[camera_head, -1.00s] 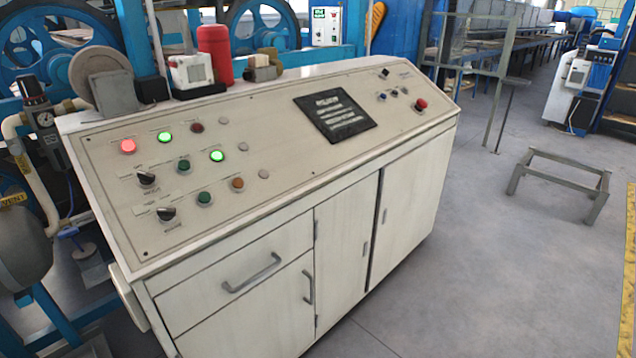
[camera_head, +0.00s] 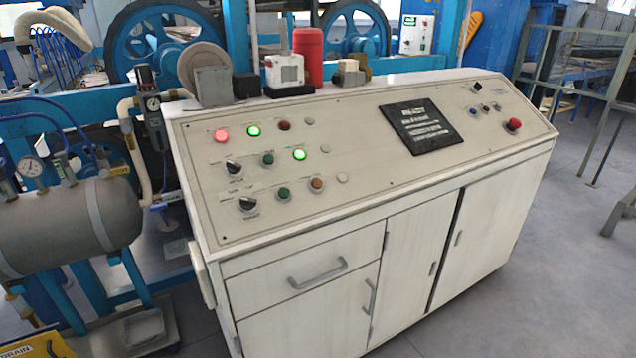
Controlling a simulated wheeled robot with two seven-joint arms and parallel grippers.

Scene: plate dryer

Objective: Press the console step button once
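The console (camera_head: 350,215) is a beige cabinet with a sloped control panel, standing in the middle of the view. On the panel's left part are a lit red lamp (camera_head: 221,136), a lit green lamp (camera_head: 254,131) and a second lit green one (camera_head: 299,154). Dark green buttons (camera_head: 268,159) and (camera_head: 283,194), an orange button (camera_head: 316,184) and black rotary knobs (camera_head: 234,167) sit near them. A red button (camera_head: 513,125) is at the right end. The labels are too small to read, so I cannot tell which is the step button. Neither gripper shows.
A black text plate (camera_head: 421,127) lies on the panel. A red cylinder (camera_head: 308,55) and a white device (camera_head: 284,70) stand on the console's top ledge. A grey tank (camera_head: 65,225) with pipes is at the left. Grey floor (camera_head: 555,240) is clear at the right.

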